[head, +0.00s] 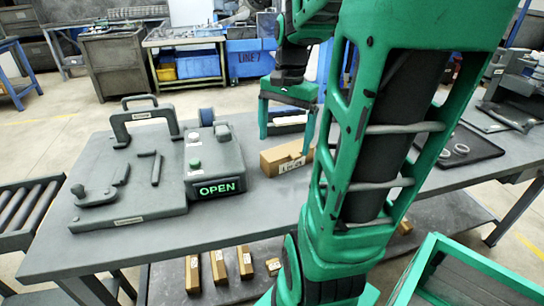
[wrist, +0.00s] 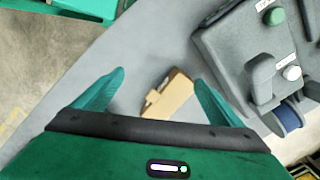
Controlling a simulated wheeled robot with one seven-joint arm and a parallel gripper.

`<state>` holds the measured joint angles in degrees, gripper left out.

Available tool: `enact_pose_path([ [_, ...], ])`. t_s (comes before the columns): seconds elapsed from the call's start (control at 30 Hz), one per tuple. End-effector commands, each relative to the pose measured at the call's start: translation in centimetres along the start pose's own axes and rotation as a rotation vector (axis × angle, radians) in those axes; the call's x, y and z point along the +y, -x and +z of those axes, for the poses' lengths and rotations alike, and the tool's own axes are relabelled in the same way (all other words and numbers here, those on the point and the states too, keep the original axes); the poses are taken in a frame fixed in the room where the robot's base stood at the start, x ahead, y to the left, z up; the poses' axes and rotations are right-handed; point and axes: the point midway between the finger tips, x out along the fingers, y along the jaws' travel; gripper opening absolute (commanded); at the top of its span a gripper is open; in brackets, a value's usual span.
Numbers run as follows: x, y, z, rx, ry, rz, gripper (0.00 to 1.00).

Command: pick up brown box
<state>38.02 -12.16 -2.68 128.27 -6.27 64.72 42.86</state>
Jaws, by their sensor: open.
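The brown box (head: 284,158) lies on the grey table in the head view, just right of the machine with the lit OPEN sign. It also shows in the wrist view (wrist: 169,97), in the space between my two fingers. My gripper (head: 288,132) is above the box in the head view, with its green fingers pointing down. In the wrist view my gripper (wrist: 161,78) is open and empty, its fingers spread wider than the box. My arm covers part of the table to the right of the box.
A dark tray (head: 475,145) with rings lies on the table at right. Several small boxes (head: 218,268) sit on the lower shelf. A green-framed bin (head: 450,250) stands at front right.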

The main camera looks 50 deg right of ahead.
Motion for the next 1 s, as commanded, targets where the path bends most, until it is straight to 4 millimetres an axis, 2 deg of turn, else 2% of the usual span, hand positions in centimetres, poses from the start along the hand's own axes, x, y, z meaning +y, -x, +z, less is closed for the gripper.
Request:
enact_pose_path([
  [0.03,-0.5,0.3,-1.8,-0.01,-0.093,-0.002,0.91],
  [0.2,-1.7,1.3,-6.6,-0.037,-0.366,-0.017,0.91],
  [0.3,-1.9,1.5,-8.5,-0.051,-0.472,-0.022,0.91],
  [0.4,-2.0,1.6,-9.6,-0.059,-0.534,-0.025,0.91],
  [0.53,-2.1,0.8,-10.0,-0.065,-0.565,-0.026,0.91],
  [0.8,-2.2,-3.0,-9.8,-0.064,-0.565,-0.025,0.91],
  [1.0,-2.1,-4.2,-9.7,-0.063,-0.564,-0.027,0.91],
])
